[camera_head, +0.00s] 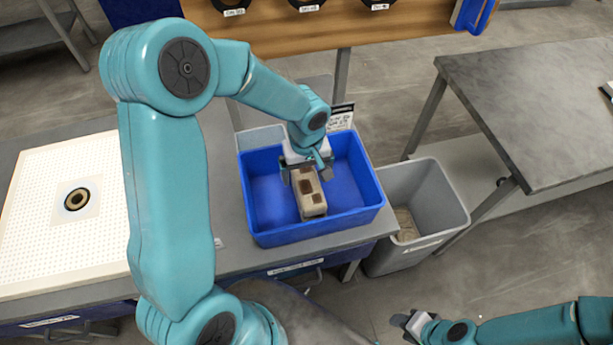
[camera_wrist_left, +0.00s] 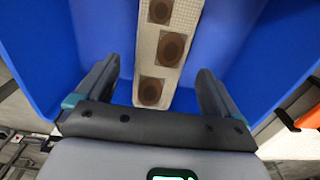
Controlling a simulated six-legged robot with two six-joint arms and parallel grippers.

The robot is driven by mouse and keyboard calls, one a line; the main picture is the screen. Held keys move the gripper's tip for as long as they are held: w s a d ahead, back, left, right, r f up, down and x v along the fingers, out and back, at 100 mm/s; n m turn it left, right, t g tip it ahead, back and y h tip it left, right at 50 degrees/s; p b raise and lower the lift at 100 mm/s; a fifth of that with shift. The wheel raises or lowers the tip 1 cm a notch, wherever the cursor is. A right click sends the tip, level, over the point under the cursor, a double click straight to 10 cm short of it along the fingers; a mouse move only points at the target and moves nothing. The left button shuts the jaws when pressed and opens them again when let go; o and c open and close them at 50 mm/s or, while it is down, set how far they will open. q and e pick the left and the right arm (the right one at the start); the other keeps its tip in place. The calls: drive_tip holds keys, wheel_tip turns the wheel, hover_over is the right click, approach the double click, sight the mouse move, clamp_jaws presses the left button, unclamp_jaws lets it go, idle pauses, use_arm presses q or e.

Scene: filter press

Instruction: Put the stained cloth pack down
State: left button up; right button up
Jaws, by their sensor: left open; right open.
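The stained cloth pack (camera_head: 312,204) is a beige block with dark brown round stains. It lies inside the blue bin (camera_head: 270,238) on the bench. In the left wrist view the pack (camera_wrist_left: 172,50) lies between and beyond my left fingers, with blue bin walls around it. My left gripper (camera_head: 304,178) is in the bin at the pack's far end, with its jaws open and a gap on each side of the pack. My right gripper (camera_head: 412,322) is open and empty at the lower right, away from the bin.
A grey waste bin (camera_head: 425,215) stands right of the blue bin. A white perforated plate (camera_head: 40,200) with a central ring lies on the bench at left. A grey table (camera_head: 540,110) stands at right. A small sign (camera_head: 341,117) stands behind the blue bin.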

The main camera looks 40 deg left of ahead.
sight(307, 180)
use_arm(q)
wheel_tip(307, 180, up, 9)
drive_tip(key=shift+f, duration=0.2)
drive_tip(key=shift+s+d, duration=0.1)
idle(0.5)
